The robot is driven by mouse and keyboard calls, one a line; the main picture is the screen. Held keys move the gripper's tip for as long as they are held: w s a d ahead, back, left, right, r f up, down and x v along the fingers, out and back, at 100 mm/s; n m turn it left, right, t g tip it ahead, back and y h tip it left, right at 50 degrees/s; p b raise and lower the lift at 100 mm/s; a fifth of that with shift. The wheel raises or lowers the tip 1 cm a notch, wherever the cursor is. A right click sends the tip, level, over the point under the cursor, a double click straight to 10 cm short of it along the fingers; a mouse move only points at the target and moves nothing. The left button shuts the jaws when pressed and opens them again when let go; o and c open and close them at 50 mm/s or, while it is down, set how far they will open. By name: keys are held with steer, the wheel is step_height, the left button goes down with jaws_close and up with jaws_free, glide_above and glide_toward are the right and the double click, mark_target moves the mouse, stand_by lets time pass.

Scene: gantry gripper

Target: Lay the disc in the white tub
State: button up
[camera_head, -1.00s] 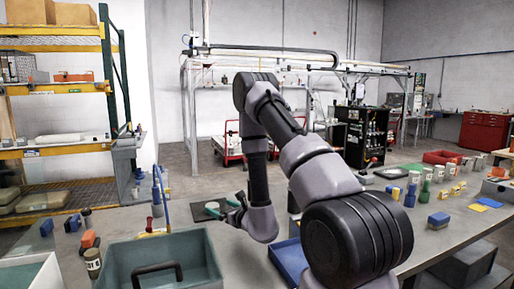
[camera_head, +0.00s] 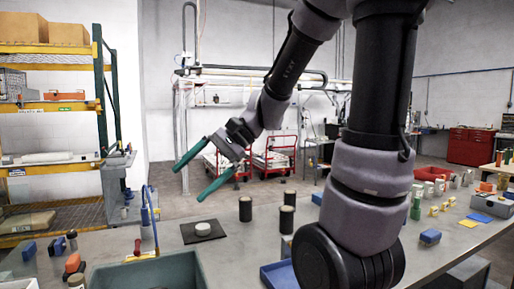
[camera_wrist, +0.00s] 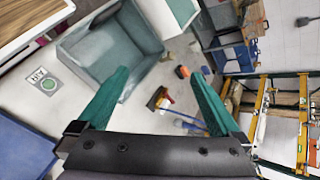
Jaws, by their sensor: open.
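The pale round disc (camera_head: 203,227) lies on a dark square pad (camera_head: 215,236) on the grey table, left of centre in the head view. My gripper (camera_head: 189,183) is raised above and beyond the table's far edge in that picture, with its two green fingers spread and nothing between them. The fingers also show open in the wrist view (camera_wrist: 158,75). Only the rim of the white tub (camera_head: 18,285) shows at the bottom left of the head view. A white-walled tub (camera_wrist: 184,12) shows at the top of the wrist view. I cannot make out the disc there.
A grey-green tub (camera_head: 150,272) stands front left; it shows in the wrist view (camera_wrist: 112,45). A blue-handled brush (camera_head: 154,215) stands left of the pad. Small blocks crowd the right.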

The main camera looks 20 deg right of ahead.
steer(key=s+d+r+n+t+h, duration=0.2)
steer(key=d+r+t+h, duration=0.15)
steer(key=d, duration=0.35)
steer(key=s+d+r+n+t+h, duration=0.2)
steer(key=d+r+t+h, duration=0.15)
steer(key=d, duration=0.35)
steer(key=n+g+h, duration=0.2)
steer(key=n+g, duration=0.1)
steer(key=n, duration=0.2)
glide_above(203, 226)
steer(key=s, duration=0.4)
steer(key=f, duration=3.3)
steer(key=shift+w+f, duration=0.25)
steer(key=shift+f, duration=0.05)
steer(key=x, duration=0.5)
steer(key=shift+w+d+f, duration=0.1)
steer(key=shift+w+f, duration=0.1)
steer(key=shift+w, duration=0.2)
steer(key=shift+r, duration=0.1)
jaws_close()
